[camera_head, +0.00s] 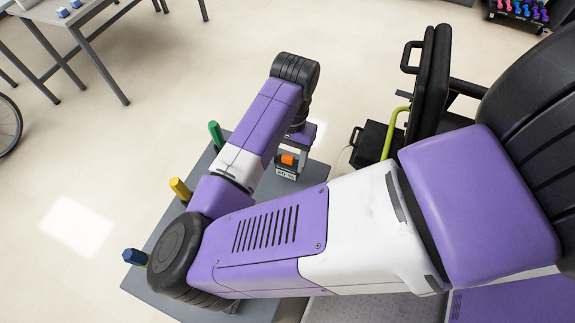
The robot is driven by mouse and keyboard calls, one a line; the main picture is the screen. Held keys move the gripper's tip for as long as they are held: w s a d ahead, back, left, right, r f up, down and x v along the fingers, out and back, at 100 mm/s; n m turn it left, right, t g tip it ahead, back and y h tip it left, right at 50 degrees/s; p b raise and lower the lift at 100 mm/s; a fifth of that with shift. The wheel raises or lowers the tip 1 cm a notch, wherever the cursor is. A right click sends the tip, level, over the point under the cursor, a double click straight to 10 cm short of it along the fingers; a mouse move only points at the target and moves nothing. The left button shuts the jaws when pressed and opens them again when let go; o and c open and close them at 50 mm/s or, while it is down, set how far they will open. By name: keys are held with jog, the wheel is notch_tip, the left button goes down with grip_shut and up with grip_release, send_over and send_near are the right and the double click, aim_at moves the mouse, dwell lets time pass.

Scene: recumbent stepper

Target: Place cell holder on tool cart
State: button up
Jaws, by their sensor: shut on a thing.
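My gripper (297,148) hangs at the end of my purple and white arm, in the upper middle of the view. It is shut on a small item with an orange part and a dark body with a pale label, apparently the cell holder (287,160). My wrist hides part of the item. The grey top of what looks like the tool cart (313,180) lies below the gripper. I cannot tell whether the item touches the top or hangs above it. My arm covers much of the cart.
Green (215,133), yellow (180,188) and blue (134,256) handles stand along the cart's left edge. Black exercise equipment (432,85) stands just right of the cart. A grey table (60,25) is at the upper left. The floor left of the cart is clear.

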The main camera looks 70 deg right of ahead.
aim_at(288, 168)
jog(key=shift+f, duration=2.05)
jog(key=shift+f, duration=0.1)
jog(key=o, duration=1.7)
